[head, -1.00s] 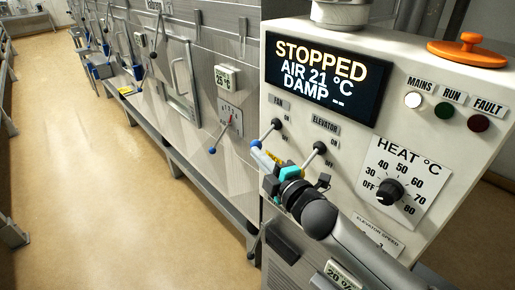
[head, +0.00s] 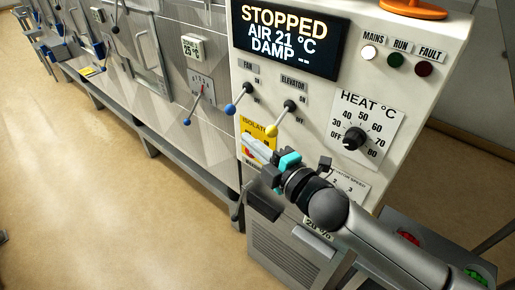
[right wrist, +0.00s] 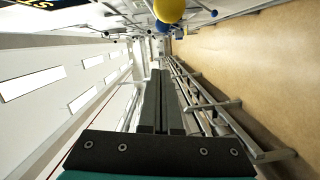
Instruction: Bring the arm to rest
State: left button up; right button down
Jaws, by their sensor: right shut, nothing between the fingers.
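My right gripper (head: 248,142) is in front of the control panel (head: 400,95), its fingers pointing left. It is shut and empty; the closed fingers (right wrist: 161,88) also show in the right wrist view. In the head view its tip overlaps the yellow isolator label (head: 258,150), just below the elevator lever's yellow knob (head: 271,131). The fan lever's blue knob (head: 230,109) is above and left of the tip. In the right wrist view the yellow knob (right wrist: 169,9) is beyond the fingertips, apart from them. My left gripper is not in view.
The display (head: 287,38) reads STOPPED, AIR 21 °C, DAMP. The heat dial (head: 355,138) is right of the levers. A dark block-shaped part (head: 263,202) juts out below the gripper. Open floor (head: 95,195) lies to the left.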

jog(key=s+d+f+m+g+h+b, duration=0.1)
jog(key=s+d+f+m+h+b, duration=0.25)
jog(key=f, duration=0.95)
jog(key=d+f+m+g+h+b, duration=0.1)
jog(key=d+f+m+h+b, duration=0.15)
jog(key=d+f+m, duration=0.75)
jog(key=s+d+f+n+g+h+b, duration=0.1)
jog(key=d+f+n+h+b, duration=0.15)
jog(key=f, duration=1.45)
jog(key=s+d+f+m+g+h+b, duration=0.1)
jog(key=s+d+f+m+g+b, duration=0.15)
jog(key=s+f, duration=0.6)
jog(key=s+d+f+m+g+h+b, duration=0.1)
jog(key=s+d+f+m+g+b, duration=0.2)
jog(key=s+f, duration=0.6)
jog(key=s+f+m+g+b, duration=0.1)
jog(key=s+f, duration=0.4)
jog(key=s, duration=0.5)
jog(key=s+f+m+g+b, duration=0.1)
jog(key=s+f+m+g, duration=0.2)
jog(key=s+f, duration=0.3)
jog(key=s+m+h, duration=0.1)
jog(key=s, duration=0.4)
jog(key=shift+s+f+b, duration=0.2)
jog(key=shift+b, duration=0.1)
